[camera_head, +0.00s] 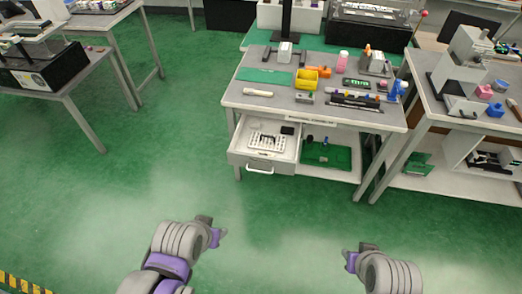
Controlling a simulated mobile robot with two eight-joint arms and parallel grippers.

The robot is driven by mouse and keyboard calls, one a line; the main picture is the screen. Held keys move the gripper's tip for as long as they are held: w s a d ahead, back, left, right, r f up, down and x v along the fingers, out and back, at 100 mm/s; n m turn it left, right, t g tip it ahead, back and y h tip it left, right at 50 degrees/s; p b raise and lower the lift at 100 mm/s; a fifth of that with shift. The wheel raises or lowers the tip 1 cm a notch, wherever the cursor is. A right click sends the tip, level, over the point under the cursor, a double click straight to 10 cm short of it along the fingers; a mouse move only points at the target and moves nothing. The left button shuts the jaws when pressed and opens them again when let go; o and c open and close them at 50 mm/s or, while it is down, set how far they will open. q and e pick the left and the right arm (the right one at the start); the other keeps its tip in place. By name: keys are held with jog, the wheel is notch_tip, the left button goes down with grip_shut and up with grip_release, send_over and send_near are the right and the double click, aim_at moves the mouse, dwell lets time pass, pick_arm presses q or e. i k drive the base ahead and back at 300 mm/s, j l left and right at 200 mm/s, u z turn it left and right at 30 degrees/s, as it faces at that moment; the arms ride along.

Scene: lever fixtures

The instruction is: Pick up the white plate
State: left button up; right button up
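A white plate-like piece with dark holes (267,141) lies in the open drawer (236,157) under the workbench; I cannot tell for sure that it is the white plate. My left gripper (216,232) is low in the view, over the green floor and well short of the drawer. My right gripper (352,258) is low and to the right, also over bare floor. Both are small and seen from behind, so their finger opening is unclear. Neither touches the bench or the drawer.
The workbench (240,100) holds a yellow bin (306,80), a pink container (343,57) and small tools. A green board (330,157) lies on the lower shelf beside the drawer. A second table stands at right (430,100). The floor before the bench is clear.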

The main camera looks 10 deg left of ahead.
aim_at(259, 144)
jog(key=i+j+u, duration=0.25)
jog(key=i, duration=0.3)
jog(key=i+j+u, duration=0.25)
jog(key=i, duration=0.35)
jog(key=k+l, duration=0.05)
